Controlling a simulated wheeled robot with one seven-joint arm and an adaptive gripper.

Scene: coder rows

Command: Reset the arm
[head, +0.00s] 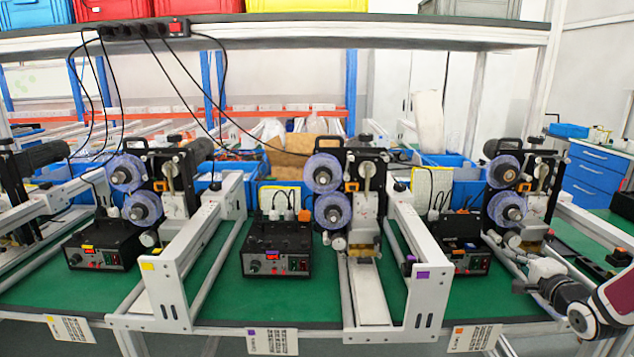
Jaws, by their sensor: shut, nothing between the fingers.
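My gripper (519,287) is at the lower right, dark and small in the picture, at the end of my white and maroon arm (590,312). It points left over the front right part of the bench. It is shut and holds nothing. It appears in front of the right-hand machine's lower frame, and I cannot tell how far apart they are. The rest of my arm runs out of the right edge.
A green bench (215,300) carries coder machines with blue-purple reels (327,173), white frames (175,265) and black control boxes (276,247). A shelf (300,32) with hanging cables spans above. Blue drawers (596,180) stand at right.

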